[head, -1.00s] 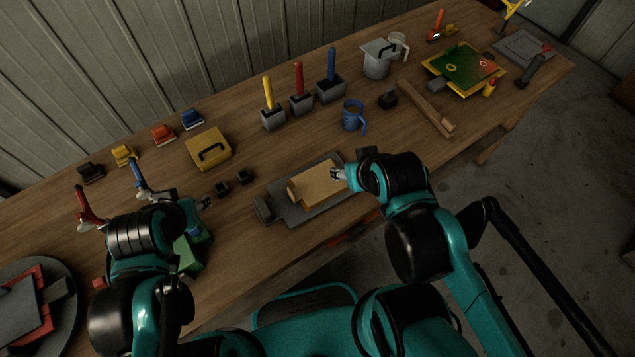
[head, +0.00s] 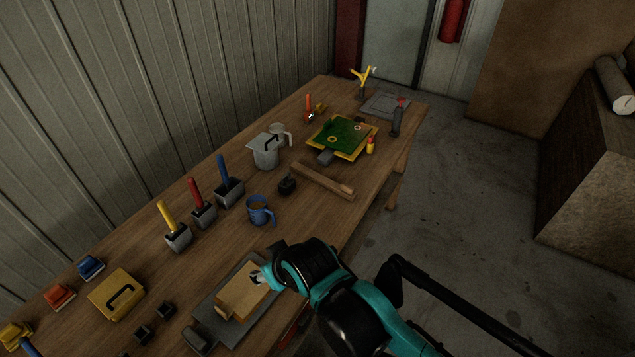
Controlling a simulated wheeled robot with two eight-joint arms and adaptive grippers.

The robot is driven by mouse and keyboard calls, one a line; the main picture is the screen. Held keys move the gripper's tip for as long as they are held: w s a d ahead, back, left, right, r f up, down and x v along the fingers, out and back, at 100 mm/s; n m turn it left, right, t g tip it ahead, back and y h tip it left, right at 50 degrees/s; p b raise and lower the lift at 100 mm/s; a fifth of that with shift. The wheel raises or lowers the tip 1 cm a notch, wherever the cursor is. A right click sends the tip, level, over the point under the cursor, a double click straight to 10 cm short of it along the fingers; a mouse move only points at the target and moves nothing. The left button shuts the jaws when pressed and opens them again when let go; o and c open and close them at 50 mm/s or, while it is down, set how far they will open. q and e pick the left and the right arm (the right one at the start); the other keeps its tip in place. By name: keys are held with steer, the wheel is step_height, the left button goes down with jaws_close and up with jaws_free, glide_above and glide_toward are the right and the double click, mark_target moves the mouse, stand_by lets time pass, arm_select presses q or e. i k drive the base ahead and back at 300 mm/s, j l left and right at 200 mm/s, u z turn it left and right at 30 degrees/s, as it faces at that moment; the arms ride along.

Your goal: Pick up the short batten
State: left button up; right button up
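A brown wooden bar (head: 318,178) with a lighter end lies on the bench right of the blue mug; it may be the short batten, but I cannot be sure. A pale wooden block (head: 240,294) rests on a grey board (head: 206,318) near the front edge. My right gripper (head: 259,277) is at the block's far right end, well short of the bar. Its fingers are small and partly hidden by the arm, so I cannot tell whether they are open or touch the block. My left gripper is out of view.
A blue mug (head: 259,211) and a small dark object (head: 287,185) stand left of the bar. A green board with a yellow rim (head: 341,138) and a grey pitcher (head: 265,151) lie beyond. Yellow, red and blue handled tools stand along the wall side.

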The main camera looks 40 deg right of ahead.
mark_target(344, 189)
steer(key=l, duration=0.45)
steer(key=i+l+z, duration=0.15)
steer(key=l, duration=0.7)
steer(key=i+l+z, duration=0.1)
steer(key=l, duration=0.3)
steer(key=l+z, duration=0.1)
steer(key=l, duration=0.35)
steer(key=i+l, duration=0.2)
steer(key=l, duration=0.2)
steer(key=i+l+z, duration=0.1)
steer(key=l, duration=0.35)
